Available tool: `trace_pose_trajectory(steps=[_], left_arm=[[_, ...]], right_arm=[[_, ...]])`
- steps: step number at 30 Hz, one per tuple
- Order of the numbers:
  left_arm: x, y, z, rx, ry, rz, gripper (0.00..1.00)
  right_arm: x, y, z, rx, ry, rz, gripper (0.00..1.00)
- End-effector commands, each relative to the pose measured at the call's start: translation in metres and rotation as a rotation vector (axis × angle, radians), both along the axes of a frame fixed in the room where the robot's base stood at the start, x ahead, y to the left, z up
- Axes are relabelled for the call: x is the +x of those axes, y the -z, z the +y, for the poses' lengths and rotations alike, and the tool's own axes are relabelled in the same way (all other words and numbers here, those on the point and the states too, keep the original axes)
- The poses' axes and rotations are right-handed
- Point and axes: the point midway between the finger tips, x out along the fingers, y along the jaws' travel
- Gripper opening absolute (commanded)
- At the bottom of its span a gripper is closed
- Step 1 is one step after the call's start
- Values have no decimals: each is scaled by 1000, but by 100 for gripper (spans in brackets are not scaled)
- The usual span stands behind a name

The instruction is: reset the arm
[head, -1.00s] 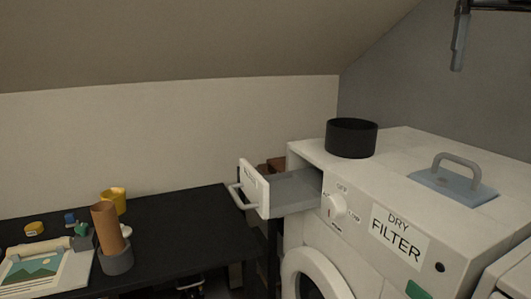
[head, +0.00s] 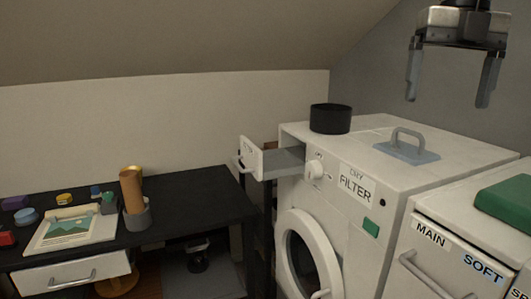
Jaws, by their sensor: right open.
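My right gripper (head: 449,84) hangs at the top right of the head view, above the white dryer (head: 450,165). Its two fingers point down and stand wide apart, with nothing between them. It is clear of the dryer top and touches nothing that I can see. My left gripper is not in view.
The dryer's drawer (head: 283,161) is pulled out to the left. A black round container (head: 330,119) and a blue-grey handled plate (head: 407,152) are on top. A second machine with a green block (head: 508,204) stands right. A dark desk (head: 190,208) holds several small items.

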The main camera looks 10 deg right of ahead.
Motion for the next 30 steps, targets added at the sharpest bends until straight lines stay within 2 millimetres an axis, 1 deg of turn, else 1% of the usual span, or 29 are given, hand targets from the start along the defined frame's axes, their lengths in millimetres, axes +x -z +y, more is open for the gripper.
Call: trace_pose_trajectory(steps=[1, 3, 5, 8, 11, 12, 14, 15, 17, 18, 20, 21, 22, 23, 24, 27, 29, 30], left_arm=[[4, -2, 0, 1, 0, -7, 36], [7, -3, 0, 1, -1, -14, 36], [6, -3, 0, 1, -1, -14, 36], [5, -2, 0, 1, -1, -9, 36], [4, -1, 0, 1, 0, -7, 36], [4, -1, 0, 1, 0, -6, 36], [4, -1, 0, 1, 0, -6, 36], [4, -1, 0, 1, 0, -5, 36], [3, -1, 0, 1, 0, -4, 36], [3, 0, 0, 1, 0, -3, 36], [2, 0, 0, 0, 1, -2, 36], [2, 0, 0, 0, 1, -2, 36], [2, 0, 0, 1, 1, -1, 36], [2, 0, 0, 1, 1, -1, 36], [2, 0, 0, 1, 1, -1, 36], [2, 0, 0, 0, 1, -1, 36], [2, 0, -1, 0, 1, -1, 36], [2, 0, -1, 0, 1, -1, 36]], right_arm=[[7, 12, 10, 15, -30, 10, 88], [16, 28, 25, 39, -70, 19, 88], [23, 43, 39, 63, -106, 28, 88], [36, 76, 69, 119, -179, 48, 88], [45, 120, 110, 205, -266, 79, 88], [46, 141, 130, 254, -303, 93, 88], [46, 172, 164, 341, -359, 114, 88], [43, 192, 188, 406, -390, 128, 88], [34, 221, 223, 510, -428, 152, 88], [27, 239, 247, 586, -447, 166, 88], [12, 262, 284, 713, -464, 192, 88], [0, 276, 309, 805, -465, 207, 88], [-10, 284, 327, 876, -460, 219, 88], [-19, 290, 344, 946, -448, 230, 88], [-31, 297, 365, 1041, -426, 244, 88], [-56, 303, 409, 1271, -328, 269, 88], [-66, 302, 428, 1402, -241, 281, 88], [-71, 300, 438, 1485, -171, 288, 88]])
